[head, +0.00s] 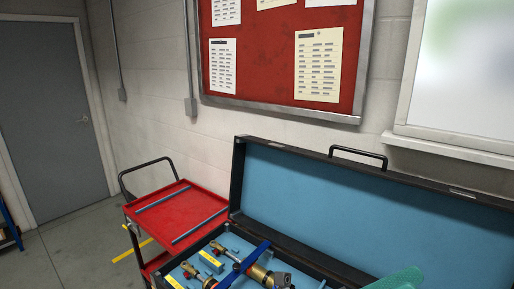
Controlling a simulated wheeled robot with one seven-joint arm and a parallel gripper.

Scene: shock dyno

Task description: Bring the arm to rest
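My gripper and arm do not show in the head view, so I cannot see their pose or whether the gripper holds anything. An open black case (238,178) with a light blue lining stands at the lower right, its lid raised toward the wall. In its lower part lie brass-coloured and metal shock parts (259,274), with a dark blue bar or strap (245,263) across them and yellow labels beside them. The picture's bottom edge cuts off the case.
A red cart (178,212) with a black handle stands left of the case; two blue-grey strips lie on its top. A green textured thing (402,280) shows at the bottom right. Floor (75,255) is open toward the grey door (55,115). A red notice board (275,55) hangs behind.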

